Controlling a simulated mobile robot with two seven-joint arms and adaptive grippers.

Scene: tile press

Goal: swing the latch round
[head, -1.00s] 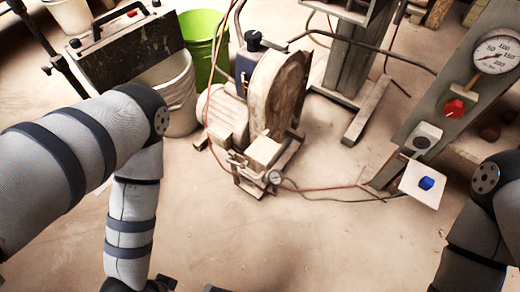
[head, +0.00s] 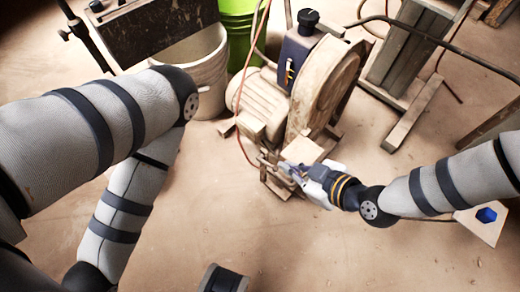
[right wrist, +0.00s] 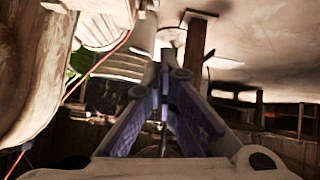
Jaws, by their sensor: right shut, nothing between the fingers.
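My right gripper (head: 287,168) reaches in from the right in the head view. Its fingertips are at the low wooden block and frame (head: 304,150) at the foot of the dusty machine (head: 325,85). In the right wrist view the gripper's purple-grey fingers (right wrist: 163,68) come together at the tips, with nothing seen between them. I cannot make out the latch for certain in either view. Whether the fingertips touch the frame is not clear.
A blue-grey tank (head: 298,50) stands behind the machine. A white bucket (head: 195,70) and a green bucket (head: 238,25) stand to its left. An orange hose (head: 244,85) runs down beside it. A white plate with a blue knob (head: 486,215) is at the right.

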